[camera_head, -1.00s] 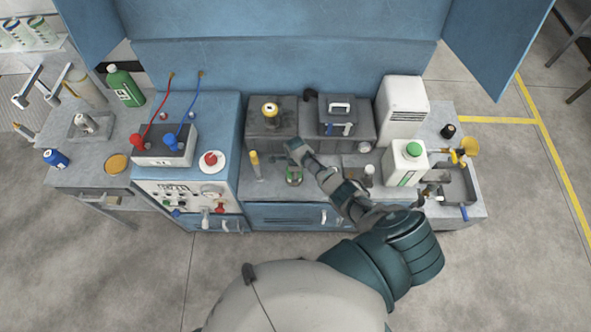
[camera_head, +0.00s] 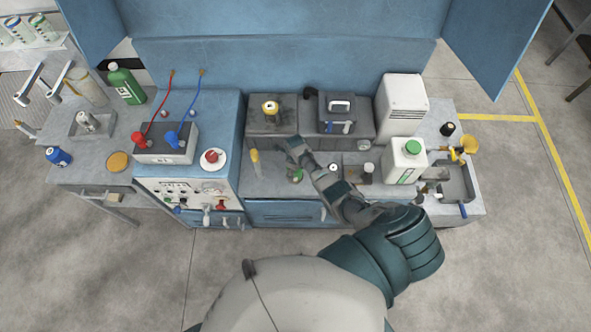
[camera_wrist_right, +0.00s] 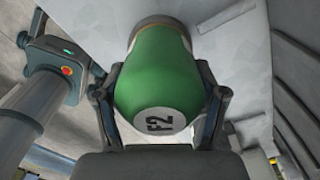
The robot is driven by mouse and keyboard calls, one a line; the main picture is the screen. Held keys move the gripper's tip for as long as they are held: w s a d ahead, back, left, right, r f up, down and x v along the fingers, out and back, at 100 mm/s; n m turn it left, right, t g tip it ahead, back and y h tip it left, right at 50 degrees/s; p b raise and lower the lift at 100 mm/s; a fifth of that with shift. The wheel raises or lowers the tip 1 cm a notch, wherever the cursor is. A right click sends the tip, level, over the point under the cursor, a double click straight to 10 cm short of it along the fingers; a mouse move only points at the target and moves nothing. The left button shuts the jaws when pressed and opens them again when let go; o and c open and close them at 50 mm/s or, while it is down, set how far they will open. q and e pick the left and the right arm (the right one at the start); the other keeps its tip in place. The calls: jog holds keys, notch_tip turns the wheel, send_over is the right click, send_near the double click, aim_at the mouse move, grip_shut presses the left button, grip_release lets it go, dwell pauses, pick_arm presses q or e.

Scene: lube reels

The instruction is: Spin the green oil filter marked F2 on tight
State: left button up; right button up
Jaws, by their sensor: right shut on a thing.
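The green oil filter (camera_wrist_right: 158,75) with a white F2 label fills the middle of the right wrist view. My right gripper (camera_wrist_right: 160,95) is shut on it, with a finger on either side. In the head view the green of the filter (camera_head: 297,175) shows at the bench's middle, mostly covered by my right gripper (camera_head: 296,160). The wrist view shows a metallic rim at the filter's far end. Whether it is seated on a mount is hidden. My left gripper is not in view.
A yellow-topped stick (camera_head: 255,162) stands just left of the gripper. A white jug with a green cap (camera_head: 403,163) and a small dark-bodied container (camera_head: 368,174) stand to the right. A dark block with a yellow-topped part (camera_head: 270,115) is behind.

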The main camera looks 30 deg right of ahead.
jog(key=m, duration=0.3)
jog(key=s+a+m, duration=0.1)
jog(key=m, duration=0.1)
jog(key=shift+f, duration=0.35)
jog(key=o, duration=1.3)
jog(key=shift+d, duration=0.1)
jog(key=shift+o, duration=1)
jog(key=shift+w+r, duration=0.2)
jog(key=shift+r, duration=0.05)
jog(key=shift+w+r, duration=0.1)
